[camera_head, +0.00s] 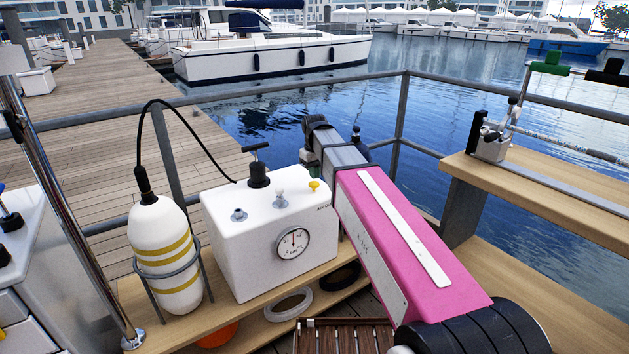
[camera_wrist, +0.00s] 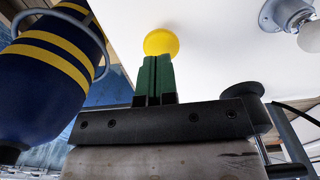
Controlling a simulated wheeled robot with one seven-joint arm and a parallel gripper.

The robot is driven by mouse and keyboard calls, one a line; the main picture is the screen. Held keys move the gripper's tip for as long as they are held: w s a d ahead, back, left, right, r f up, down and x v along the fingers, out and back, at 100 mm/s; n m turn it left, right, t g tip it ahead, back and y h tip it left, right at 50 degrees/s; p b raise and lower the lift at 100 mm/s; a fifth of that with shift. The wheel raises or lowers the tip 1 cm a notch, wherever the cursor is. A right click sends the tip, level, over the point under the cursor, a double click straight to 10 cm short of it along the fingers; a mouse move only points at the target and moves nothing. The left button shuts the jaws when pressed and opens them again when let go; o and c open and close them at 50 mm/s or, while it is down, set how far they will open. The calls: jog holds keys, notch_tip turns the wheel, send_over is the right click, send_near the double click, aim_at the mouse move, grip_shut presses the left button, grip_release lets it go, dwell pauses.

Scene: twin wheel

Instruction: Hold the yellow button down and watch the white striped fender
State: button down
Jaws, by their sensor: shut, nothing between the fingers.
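The white fender (camera_head: 165,238) with yellow bands stands upright in a grey ring holder, left of the white box (camera_head: 243,262), in the head view. The yellow button (camera_head: 314,185) is on top of the box at its right end. In the wrist view the button (camera_wrist: 161,42) is right at the tips of my gripper (camera_wrist: 154,60). My green fingers are shut together with nothing between them. Contact and button depth cannot be told.
A round gauge (camera_head: 293,243) is on the box front; a white knob (camera_head: 279,199), a grey knob (camera_head: 238,214) and a black handle (camera_head: 258,172) are on top. A dark blue yellow-striped fender (camera_wrist: 52,75) is beside my gripper. A grey railing (camera_head: 401,110) edges the water.

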aim_at(314, 183)
notch_tip(314, 183, up, 11)
dwell(0.4)
jog(key=shift+w+f, duration=0.1)
jog(key=shift+f, duration=0.05)
